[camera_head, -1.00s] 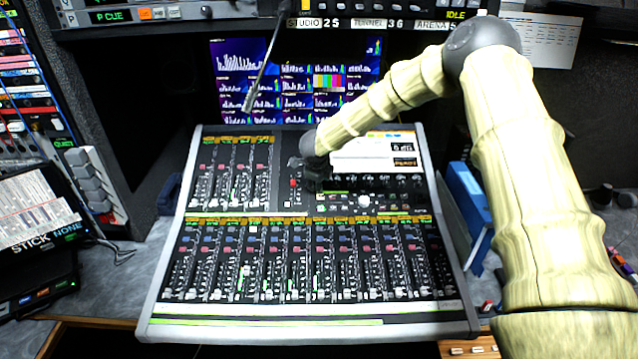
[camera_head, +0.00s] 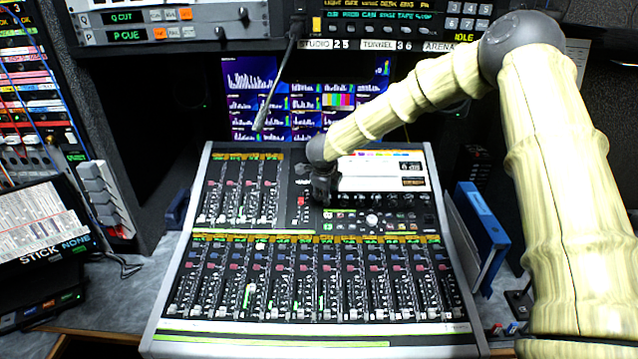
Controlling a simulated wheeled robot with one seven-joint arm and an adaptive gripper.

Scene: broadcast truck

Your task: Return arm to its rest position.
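My arm (camera_head: 565,190) rises along the right side, bends at a dark elbow joint at the upper right, and reaches left and down over the mixing console (camera_head: 214,335). My gripper (camera_head: 322,196) is a small dark shape at the end of the arm, over the upper middle of the console. It points downward and away from me. Its fingers blend into the dark panel, so I cannot see whether they are open or shut, or whether they touch the console. No held object can be made out.
Monitors (camera_head: 300,92) stand behind the console, with a thin microphone stalk (camera_head: 276,82) in front. A blue binder (camera_head: 484,222) stands at the right, near my arm. A tablet (camera_head: 42,228) and racks fill the left. Bare grey desk (camera_head: 130,290) shows left of the console.

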